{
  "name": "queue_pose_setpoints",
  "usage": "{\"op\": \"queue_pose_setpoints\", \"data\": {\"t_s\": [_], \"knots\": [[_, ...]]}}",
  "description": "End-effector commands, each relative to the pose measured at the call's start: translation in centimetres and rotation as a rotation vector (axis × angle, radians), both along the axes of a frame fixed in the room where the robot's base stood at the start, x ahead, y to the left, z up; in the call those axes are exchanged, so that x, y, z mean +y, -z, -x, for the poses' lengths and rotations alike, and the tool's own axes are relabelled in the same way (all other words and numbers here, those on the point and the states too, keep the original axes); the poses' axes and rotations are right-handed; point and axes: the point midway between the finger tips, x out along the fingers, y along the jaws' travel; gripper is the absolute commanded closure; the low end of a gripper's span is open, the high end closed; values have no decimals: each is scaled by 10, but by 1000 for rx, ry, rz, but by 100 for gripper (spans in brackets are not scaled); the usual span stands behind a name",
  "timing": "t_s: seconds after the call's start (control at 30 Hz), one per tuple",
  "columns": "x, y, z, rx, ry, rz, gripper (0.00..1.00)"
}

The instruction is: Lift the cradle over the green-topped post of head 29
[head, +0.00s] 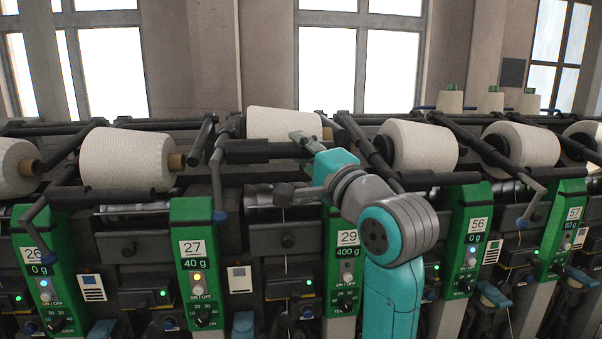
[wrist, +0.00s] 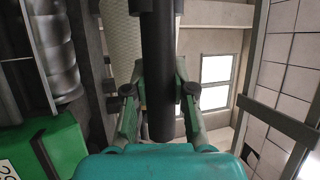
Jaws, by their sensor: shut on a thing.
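The green-topped post (head: 343,255) of head 29, reading 400 g, stands partly behind my arm in the head view. Its green housing (wrist: 62,150) fills the lower left of the wrist view. The cradle (head: 262,153) of head 29 is a dark bar and arms in front of a white yarn cone (head: 283,123). My gripper (head: 305,140) is at the bar's right part, above the post. In the wrist view the two fingers of my gripper (wrist: 158,108) close on the black bar (wrist: 158,65) from both sides. The cradle's right end is hidden by my arm.
Green posts of head 27 (head: 196,260) and head 56 (head: 473,240) stand on either side. Neighbouring cones (head: 125,158) and cranked dark handles (head: 217,175) project close by. Several small cones (head: 489,101) stand at the back right.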

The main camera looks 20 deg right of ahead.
Motion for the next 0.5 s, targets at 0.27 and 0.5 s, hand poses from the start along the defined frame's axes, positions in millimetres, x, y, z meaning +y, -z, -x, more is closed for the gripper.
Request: {"op": "queue_pose_setpoints", "data": {"t_s": [0.27,0.5], "knots": [[1,-9,2,0,-1,0,100],[1,-9,1,1,-1,0,61]]}}
